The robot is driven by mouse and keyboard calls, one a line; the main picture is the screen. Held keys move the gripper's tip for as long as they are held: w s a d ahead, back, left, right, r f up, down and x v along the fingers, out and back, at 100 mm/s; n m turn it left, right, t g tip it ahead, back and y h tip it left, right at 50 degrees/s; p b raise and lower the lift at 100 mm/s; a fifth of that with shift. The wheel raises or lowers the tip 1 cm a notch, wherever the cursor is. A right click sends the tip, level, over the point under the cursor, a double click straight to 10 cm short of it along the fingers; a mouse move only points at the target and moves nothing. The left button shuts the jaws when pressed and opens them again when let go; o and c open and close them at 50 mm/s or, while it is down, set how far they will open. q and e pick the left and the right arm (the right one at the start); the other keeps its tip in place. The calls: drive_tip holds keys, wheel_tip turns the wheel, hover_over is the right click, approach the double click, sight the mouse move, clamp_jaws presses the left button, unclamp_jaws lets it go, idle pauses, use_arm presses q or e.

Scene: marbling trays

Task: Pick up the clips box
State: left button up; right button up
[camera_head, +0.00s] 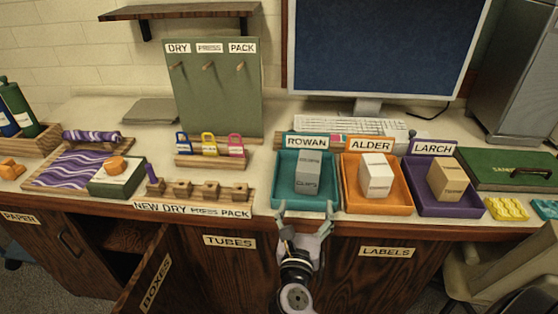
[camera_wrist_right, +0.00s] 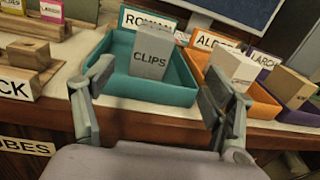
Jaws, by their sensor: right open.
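The clips box is a grey box (camera_head: 307,174) marked CLIPS, standing upright in the teal tray (camera_head: 288,200) labelled ROWAN. It also shows in the right wrist view (camera_wrist_right: 151,58), beyond the fingers and between them, with its lettering facing me. My right gripper (camera_head: 304,212) is open and empty at the front edge of the desk, just in front of the teal tray. In the right wrist view its two fingers (camera_wrist_right: 160,85) are spread wide, apart from the box. My left gripper is not in view.
An orange tray (camera_head: 377,208) labelled ALDER holds a white box (camera_head: 376,176). A purple tray (camera_head: 447,209) labelled LARCH holds a tan box (camera_head: 447,181). A wooden block rack (camera_head: 203,194) stands left of the teal tray. A cupboard door (camera_head: 152,272) hangs open below.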

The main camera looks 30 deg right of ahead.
sight(309, 161)
drive_tip(key=shift+m, duration=0.4)
drive_tip(key=w, duration=0.1)
drive_tip(key=w+d+r+p, duration=0.1)
drive_tip(key=w+d, duration=0.1)
drive_tip(key=w, duration=0.1)
drive_tip(key=shift+w+d+r+p, duration=0.1)
drive_tip(key=shift+d+r+p, duration=0.15)
drive_tip(key=shift+p, duration=0.1)
drive_tip(key=x, duration=0.4)
drive_tip(key=p+x, duration=0.1)
drive_tip(key=x, duration=0.1)
drive_tip(key=shift+d+f, duration=0.2)
drive_tip(key=shift+f, duration=0.1)
drive_tip(key=shift+w+d, duration=0.25)
drive_tip(key=shift+w, duration=0.2)
drive_tip(key=shift+w+d+r+p, duration=0.1)
drive_tip(key=shift+w+d+p, duration=0.1)
drive_tip(key=shift+w+p, duration=0.15)
drive_tip(key=p+x, duration=0.1)
drive_tip(key=x, duration=0.2)
drive_tip(key=shift+w, duration=0.35)
drive_tip(key=shift+w+d, duration=0.25)
drive_tip(key=shift+w, duration=0.05)
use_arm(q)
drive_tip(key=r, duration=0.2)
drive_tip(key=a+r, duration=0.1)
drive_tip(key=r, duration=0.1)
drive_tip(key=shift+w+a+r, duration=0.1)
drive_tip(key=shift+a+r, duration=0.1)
